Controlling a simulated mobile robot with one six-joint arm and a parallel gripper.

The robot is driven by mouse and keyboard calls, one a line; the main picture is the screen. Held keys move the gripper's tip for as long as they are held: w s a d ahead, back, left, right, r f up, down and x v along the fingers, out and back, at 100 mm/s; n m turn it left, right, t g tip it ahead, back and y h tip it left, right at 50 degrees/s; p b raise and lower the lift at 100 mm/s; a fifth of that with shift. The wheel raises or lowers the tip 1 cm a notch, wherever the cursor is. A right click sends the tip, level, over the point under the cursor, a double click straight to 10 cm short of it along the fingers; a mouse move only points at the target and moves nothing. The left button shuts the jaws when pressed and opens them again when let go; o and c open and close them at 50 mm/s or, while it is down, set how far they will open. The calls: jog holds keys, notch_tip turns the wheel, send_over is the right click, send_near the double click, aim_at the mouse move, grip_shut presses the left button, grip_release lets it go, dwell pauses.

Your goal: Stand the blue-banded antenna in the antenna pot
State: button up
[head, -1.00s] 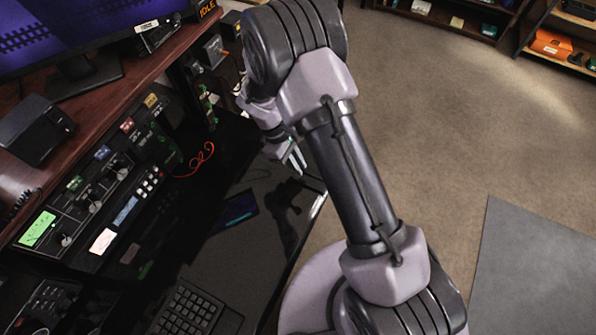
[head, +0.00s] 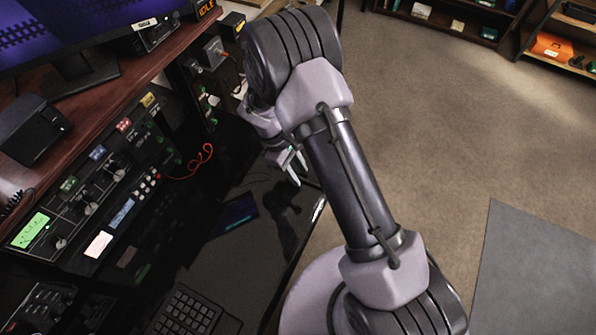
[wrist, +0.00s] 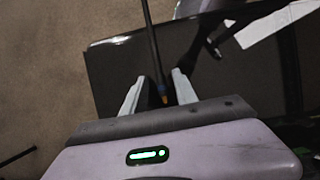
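My gripper (head: 298,172) hangs over the dark glossy desk near its right edge. In the wrist view its two pale fingers (wrist: 158,78) stand apart. A thin dark rod (wrist: 152,45) with an orange end runs between them, with a gap visible on each side. I cannot tell its height relative to the fingers. I cannot make out the antenna pot in either view.
The desk (head: 262,225) carries a keyboard (head: 185,312) at the front. A radio rack with knobs (head: 100,195), a red cable (head: 197,160) and a monitor stand to the left. Carpet (head: 420,130) lies open to the right. Another thin dark rod (wrist: 17,157) shows at lower left.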

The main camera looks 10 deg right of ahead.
notch_tip(320, 180, up, 26)
jog(key=a+m+t+y+p, duration=0.1)
jog(key=m+t+y+p, duration=0.1)
jog(key=m+p, duration=0.25)
jog(key=s+d+r+m+t+y, duration=0.3)
jog(key=s+r+m+t, duration=0.3)
jog(key=s, duration=1.1)
notch_tip(320, 180, up, 8)
jog(key=m, duration=0.4)
jog(key=shift+s+d+f+m+t+y, duration=0.15)
jog(key=shift+m+t+y, duration=0.15)
jog(key=shift+m+y, duration=0.1)
